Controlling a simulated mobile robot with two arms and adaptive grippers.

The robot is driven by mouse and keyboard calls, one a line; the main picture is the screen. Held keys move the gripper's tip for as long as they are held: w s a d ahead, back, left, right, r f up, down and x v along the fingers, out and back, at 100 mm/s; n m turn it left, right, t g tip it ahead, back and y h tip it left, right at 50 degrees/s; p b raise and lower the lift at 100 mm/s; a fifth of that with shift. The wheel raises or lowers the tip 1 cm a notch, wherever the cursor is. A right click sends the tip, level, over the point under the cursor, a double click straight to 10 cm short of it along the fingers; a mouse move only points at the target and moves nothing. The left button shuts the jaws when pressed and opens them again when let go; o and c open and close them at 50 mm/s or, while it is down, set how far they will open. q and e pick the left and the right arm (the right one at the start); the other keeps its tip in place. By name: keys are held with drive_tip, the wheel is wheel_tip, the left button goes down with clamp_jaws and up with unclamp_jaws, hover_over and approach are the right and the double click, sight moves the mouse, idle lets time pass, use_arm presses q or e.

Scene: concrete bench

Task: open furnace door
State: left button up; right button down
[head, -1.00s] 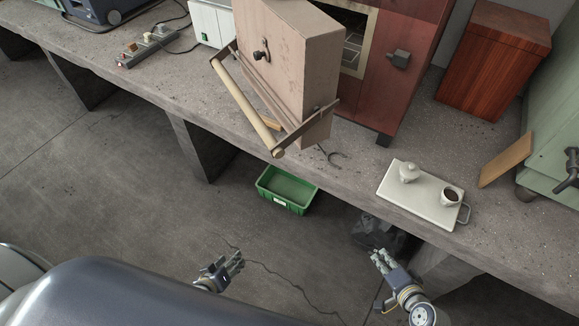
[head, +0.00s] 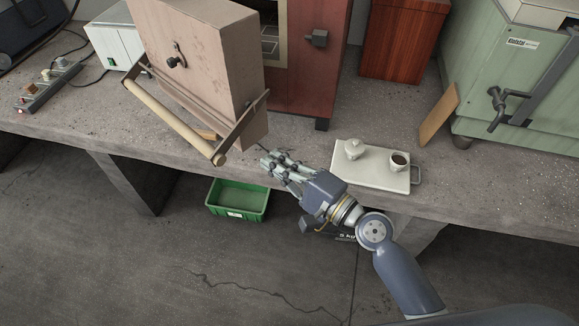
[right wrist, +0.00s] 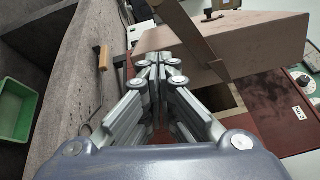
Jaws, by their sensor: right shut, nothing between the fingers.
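The furnace is a dark red cabinet (head: 308,75) on the bench. Its thick beige door (head: 195,55) stands swung open to the left, and part of the dark chamber (head: 268,40) shows. A pale bar handle (head: 172,122) on two metal arms crosses the front of the door. My right gripper (head: 272,164) is shut and empty, over the bench's front edge, just right of and below the handle's right arm. In the right wrist view its fingertips (right wrist: 160,60) meet in front of the door (right wrist: 195,45). My left gripper is out of view.
A white tray (head: 372,179) with a lidded pot (head: 353,149) and a cup (head: 398,162) lies close right of my right gripper. A green crate (head: 237,199) is on the floor below. A wooden box (head: 402,40) and a green machine (head: 520,85) stand right.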

drive_tip(key=a, duration=0.2)
drive_tip(key=a+p, duration=0.1)
drive_tip(key=a, duration=0.1)
drive_tip(key=a+p, duration=0.1)
drive_tip(key=a, duration=0.1)
drive_tip(key=shift+w+r, duration=0.25)
drive_tip(key=shift+r, duration=0.15)
